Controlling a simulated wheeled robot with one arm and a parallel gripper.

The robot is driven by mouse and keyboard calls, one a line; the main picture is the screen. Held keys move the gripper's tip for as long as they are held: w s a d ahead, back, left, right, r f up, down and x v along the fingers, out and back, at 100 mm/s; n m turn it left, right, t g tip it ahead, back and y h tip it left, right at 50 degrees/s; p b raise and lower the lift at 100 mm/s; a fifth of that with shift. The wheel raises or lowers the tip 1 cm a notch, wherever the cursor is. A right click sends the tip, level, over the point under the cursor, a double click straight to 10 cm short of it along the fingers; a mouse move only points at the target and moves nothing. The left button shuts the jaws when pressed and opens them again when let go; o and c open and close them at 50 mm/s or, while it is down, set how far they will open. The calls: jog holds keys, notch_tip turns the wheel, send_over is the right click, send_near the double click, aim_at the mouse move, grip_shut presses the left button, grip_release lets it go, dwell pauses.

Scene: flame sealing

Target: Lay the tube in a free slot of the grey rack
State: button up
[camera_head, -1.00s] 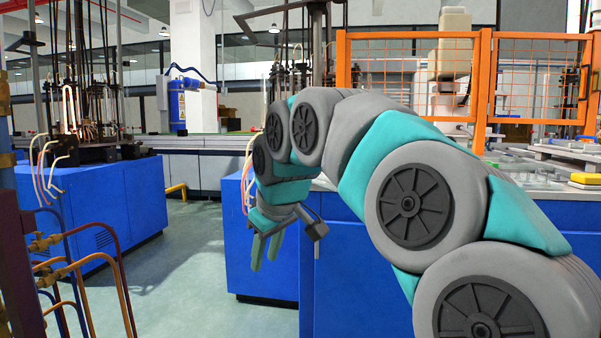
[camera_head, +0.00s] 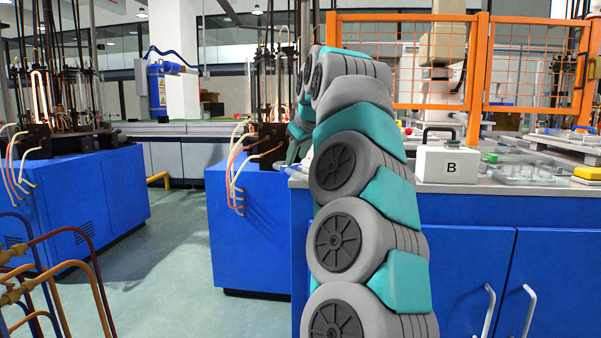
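My gripper (camera_head: 297,151) is at the far end of my raised arm, at the left end of the right-hand bench, beside the middle blue machine. Its teal fingers are small and partly hidden by my arm, so I cannot tell whether they are open or hold anything. I cannot make out a loose tube. A pale, U-shaped glass piece (camera_head: 40,92) stands upright in the left machine. I cannot pick out the grey rack for certain; a clear, low tray (camera_head: 522,175) and flat grey pieces lie on the right-hand bench.
A white box marked B (camera_head: 450,164) with a dark handle stands on the bench (camera_head: 500,190). A yellow block (camera_head: 588,172) lies at the right. An orange mesh guard (camera_head: 400,65) stands behind. The middle blue machine (camera_head: 250,225) has hanging hoses.

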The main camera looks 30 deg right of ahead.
aim_at(291, 169)
jog(key=x, duration=0.6)
jog(key=shift+a, duration=0.15)
grip_shut()
